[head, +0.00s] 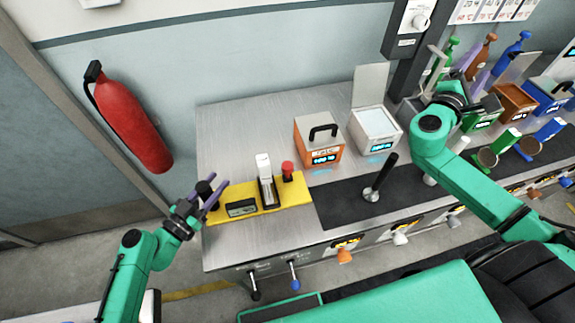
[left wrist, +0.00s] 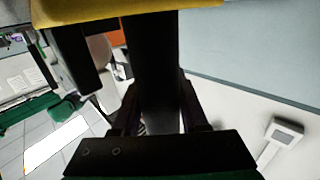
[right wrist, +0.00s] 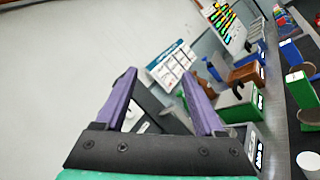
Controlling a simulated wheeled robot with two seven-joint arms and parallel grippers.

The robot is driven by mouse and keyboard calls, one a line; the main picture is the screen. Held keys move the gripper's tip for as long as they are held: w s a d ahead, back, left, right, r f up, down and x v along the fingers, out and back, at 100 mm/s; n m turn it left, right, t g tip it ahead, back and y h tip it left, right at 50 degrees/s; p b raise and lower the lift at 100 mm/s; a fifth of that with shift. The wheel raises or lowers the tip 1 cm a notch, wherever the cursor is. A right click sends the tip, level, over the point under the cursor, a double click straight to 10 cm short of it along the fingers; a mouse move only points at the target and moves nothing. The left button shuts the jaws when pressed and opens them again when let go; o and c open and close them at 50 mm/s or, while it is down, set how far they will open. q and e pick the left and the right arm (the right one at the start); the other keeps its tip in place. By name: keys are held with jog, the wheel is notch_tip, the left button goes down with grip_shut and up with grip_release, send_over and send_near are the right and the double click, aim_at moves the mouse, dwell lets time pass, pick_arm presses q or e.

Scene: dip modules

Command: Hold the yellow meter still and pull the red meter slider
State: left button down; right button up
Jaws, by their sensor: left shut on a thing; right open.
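The yellow meter (head: 240,218) lies flat near the left end of the steel bench, with a dark display and an upright white-and-grey block on it. Its red knob (head: 287,170) stands at the right end of the base; I take this as the red slider. My left gripper (head: 210,192) is at the meter's left end, shut on a black handle (head: 204,188). In the left wrist view the black handle (left wrist: 155,75) fills the space between the fingers, and the meter's yellow edge shows above. My right gripper (head: 473,72) is open and empty, raised at the right, far from the meter.
An orange box (head: 318,143) and a white box with a raised lid (head: 374,127) stand behind. A black upright handle (head: 380,178) stands on the dark mat right of the meter. Colored modules (head: 515,98) crowd the right. A red extinguisher (head: 130,122) hangs on the wall.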

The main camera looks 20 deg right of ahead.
jog(key=a+r+t, duration=0.5)
jog(key=a+r, duration=0.2)
jog(key=r, duration=0.4)
jog(key=a+r+t, duration=0.4)
jog(key=a+r, duration=0.3)
jog(key=r, duration=0.4)
jog(key=w+a+f+n+y, duration=0.1)
jog(key=w+a+f+y, duration=0.1)
jog(key=w+f+y, duration=0.3)
jog(key=w+a+f+n+y, duration=0.1)
jog(key=a+f+y, duration=0.15)
jog(key=f, duration=0.45)
jog(key=m+g+y, duration=0.7)
jog(key=m+y, duration=0.6)
jog(key=y, duration=0.2)
send_near(289, 168)
jog(key=x, duration=1.1)
grip_shut()
